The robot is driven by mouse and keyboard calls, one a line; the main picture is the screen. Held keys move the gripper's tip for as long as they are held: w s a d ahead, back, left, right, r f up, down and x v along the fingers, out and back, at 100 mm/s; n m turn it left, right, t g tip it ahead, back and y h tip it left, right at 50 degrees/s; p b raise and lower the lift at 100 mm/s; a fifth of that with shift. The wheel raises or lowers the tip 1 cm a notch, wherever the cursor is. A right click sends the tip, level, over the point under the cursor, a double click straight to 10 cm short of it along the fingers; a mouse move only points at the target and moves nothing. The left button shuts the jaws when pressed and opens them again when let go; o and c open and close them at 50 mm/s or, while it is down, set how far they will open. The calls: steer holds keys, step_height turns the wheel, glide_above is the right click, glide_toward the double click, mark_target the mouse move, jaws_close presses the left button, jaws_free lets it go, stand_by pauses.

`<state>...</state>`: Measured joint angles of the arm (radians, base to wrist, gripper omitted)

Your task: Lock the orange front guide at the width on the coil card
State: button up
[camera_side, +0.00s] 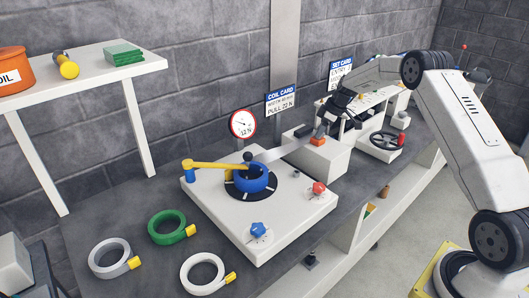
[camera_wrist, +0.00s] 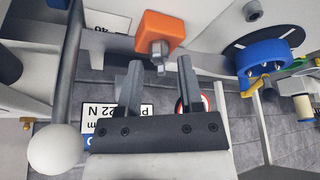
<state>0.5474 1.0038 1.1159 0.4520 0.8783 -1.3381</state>
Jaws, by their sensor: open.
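The orange front guide (camera_side: 317,141) sits on the white block at the end of the strip path. In the wrist view the guide (camera_wrist: 158,28) is at the upper middle, with a grey clamp screw (camera_wrist: 157,50) sticking out of it. My gripper (camera_side: 326,121) is just above the guide in the side view. In the wrist view my gripper (camera_wrist: 158,68) is open, its fingers either side of the screw's line; contact cannot be told.
A blue coil (camera_side: 257,180) sits on the white feed unit under a yellow arm (camera_side: 215,166). Red (camera_side: 319,188) and blue (camera_side: 257,229) knobs are in front. A white ball on a rod (camera_wrist: 56,148) fills the wrist view's lower left. Spare coils (camera_side: 166,227) lie front left.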

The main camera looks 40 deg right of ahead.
jaws_close()
steer(key=shift+m, duration=0.4)
steer(key=m, duration=0.1)
steer(key=m+h, duration=0.1)
steer(key=m, duration=0.1)
steer(key=shift+a+m+t+h, duration=0.15)
steer(key=shift+m+t+h, duration=0.15)
steer(key=m+h, duration=0.1)
steer(key=m, duration=0.3)
steer(key=shift+a+h, duration=0.1)
steer(key=shift+h, duration=0.3)
steer(key=m+h, duration=0.1)
steer(key=m, duration=0.2)
steer(key=m+g+h, duration=0.1)
steer(key=m, duration=0.3)
steer(key=shift+w+a+g, duration=0.1)
steer(key=shift+a+g, duration=0.1)
steer(key=shift+g, duration=0.1)
steer(key=m+g, duration=0.1)
steer(key=m, duration=0.2)
steer(key=m+g+h, duration=0.1)
steer(key=m, duration=0.3)
steer(key=shift+w+a, duration=0.15)
steer(key=shift+w, duration=0.05)
steer(key=shift+g, duration=0.3)
